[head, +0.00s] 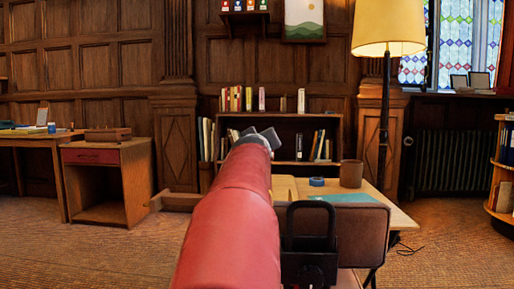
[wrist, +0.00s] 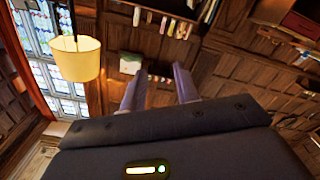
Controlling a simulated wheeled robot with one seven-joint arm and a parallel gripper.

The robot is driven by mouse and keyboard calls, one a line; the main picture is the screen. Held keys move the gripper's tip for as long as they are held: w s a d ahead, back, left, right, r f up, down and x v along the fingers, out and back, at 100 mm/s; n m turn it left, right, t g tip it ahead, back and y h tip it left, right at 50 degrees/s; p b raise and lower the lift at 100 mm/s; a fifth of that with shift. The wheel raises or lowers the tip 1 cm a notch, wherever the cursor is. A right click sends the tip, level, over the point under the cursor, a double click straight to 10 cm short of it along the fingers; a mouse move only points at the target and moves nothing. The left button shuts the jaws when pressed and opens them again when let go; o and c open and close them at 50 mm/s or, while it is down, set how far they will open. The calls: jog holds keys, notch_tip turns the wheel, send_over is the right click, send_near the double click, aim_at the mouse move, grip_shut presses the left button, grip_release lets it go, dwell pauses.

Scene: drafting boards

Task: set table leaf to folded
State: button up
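A light wooden table (head: 403,216) stands ahead, right of my red arm, which hides much of it. A wooden piece (head: 176,201) sticks out left of the arm at about table height. It may be the table leaf, but the arm hides where it joins, so I cannot tell its hinge or angle. My gripper (head: 262,134) is raised in front of the bookcase, above and apart from the table in the picture. In the wrist view my gripper (wrist: 160,74) has its two fingers apart with nothing between them. The table is not recognisable in that view.
A brown cup (head: 351,173), blue tape roll (head: 316,182) and teal sheet (head: 345,198) are on the table. A brown chair back (head: 364,236) stands in front. A floor lamp (head: 389,32) is behind right. A desk with drawer (head: 90,156) stands left; carpet before it is clear.

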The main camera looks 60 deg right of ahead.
jog(key=v, duration=0.6)
jog(key=shift+a+b, duration=0.3)
jog(key=shift+s, duration=0.1)
